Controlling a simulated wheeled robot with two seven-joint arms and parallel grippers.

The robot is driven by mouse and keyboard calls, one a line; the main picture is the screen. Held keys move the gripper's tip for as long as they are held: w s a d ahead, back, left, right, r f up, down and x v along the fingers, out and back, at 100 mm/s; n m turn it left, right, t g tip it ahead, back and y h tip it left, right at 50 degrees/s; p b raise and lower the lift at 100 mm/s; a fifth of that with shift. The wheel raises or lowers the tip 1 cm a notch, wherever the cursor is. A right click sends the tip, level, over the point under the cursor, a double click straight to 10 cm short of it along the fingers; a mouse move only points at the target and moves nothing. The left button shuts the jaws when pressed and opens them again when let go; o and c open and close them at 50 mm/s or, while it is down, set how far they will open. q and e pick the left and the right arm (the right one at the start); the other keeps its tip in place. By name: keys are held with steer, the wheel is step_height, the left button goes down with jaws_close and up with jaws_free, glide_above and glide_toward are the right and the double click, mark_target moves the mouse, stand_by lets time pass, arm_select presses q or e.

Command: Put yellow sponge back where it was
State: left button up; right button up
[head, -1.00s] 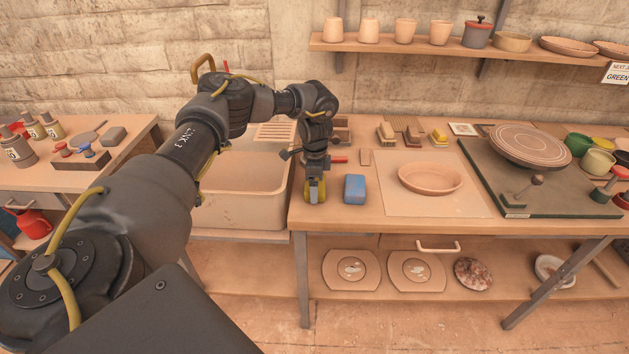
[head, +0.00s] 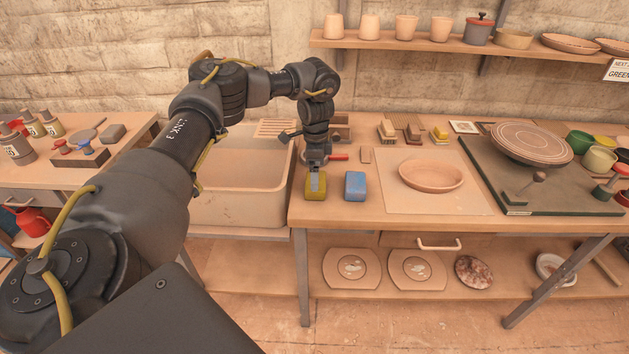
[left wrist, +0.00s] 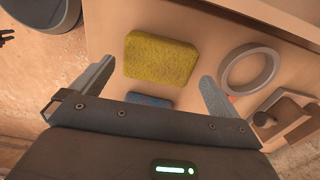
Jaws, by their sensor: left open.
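The yellow sponge (head: 309,190) lies flat at the left front corner of the workbench, and it also shows in the left wrist view (left wrist: 160,58). My left gripper (head: 316,184) is open and empty just above it, with a finger covering part of the sponge in the head view. In the left wrist view the two fingers (left wrist: 154,85) are spread wide and the sponge lies apart from them. A blue sponge (head: 355,187) lies just right of the yellow one. My right gripper is not in view.
A basin (head: 240,205) is to the left of the bench. A clay dish (head: 431,176) sits on a pale board (head: 472,200) to the right. Brushes (head: 388,131) and small blocks stand behind. A red-handled thing (head: 340,158) is partly hidden by my gripper.

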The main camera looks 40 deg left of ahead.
arm_select(q)
step_height(320, 180, up, 8)
steer(key=shift+p, duration=0.45)
steer(key=shift+f, duration=0.1)
